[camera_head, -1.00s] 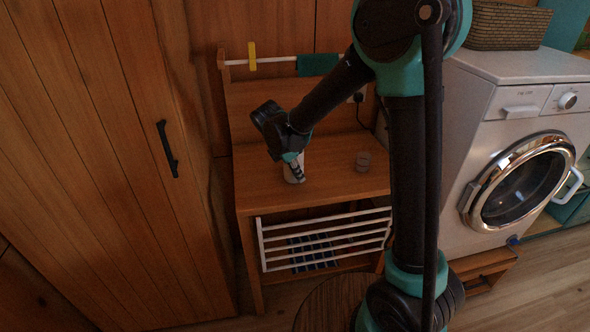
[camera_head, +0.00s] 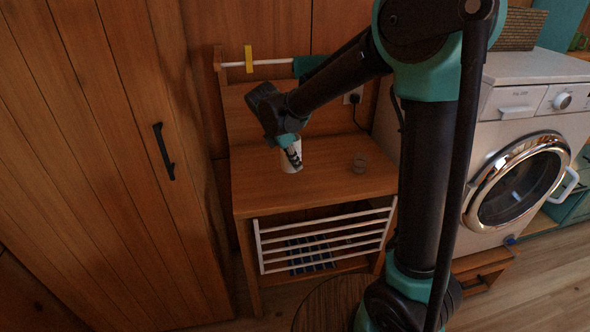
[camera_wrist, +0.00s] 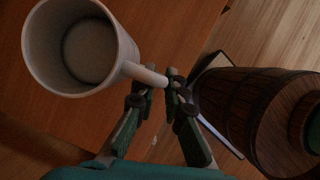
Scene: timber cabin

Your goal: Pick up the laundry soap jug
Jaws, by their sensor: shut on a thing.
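A white open-topped jug (camera_head: 288,163), shaped like a mug, is at the wooden stand's top. In the wrist view the jug (camera_wrist: 112,40) fills the upper left, its mouth facing the camera and its inside looking empty. Its handle points to my gripper (camera_wrist: 159,84), whose two fingers are shut on the handle. In the head view my gripper (camera_head: 292,153) comes down from above and covers part of the jug. The jug appears a little above the wooden top; the exact gap cannot be told.
A white rack (camera_head: 325,238) sits below the top. A washing machine (camera_head: 515,130) is at the right. A dark wooden barrel (camera_wrist: 240,105) shows in the wrist view.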

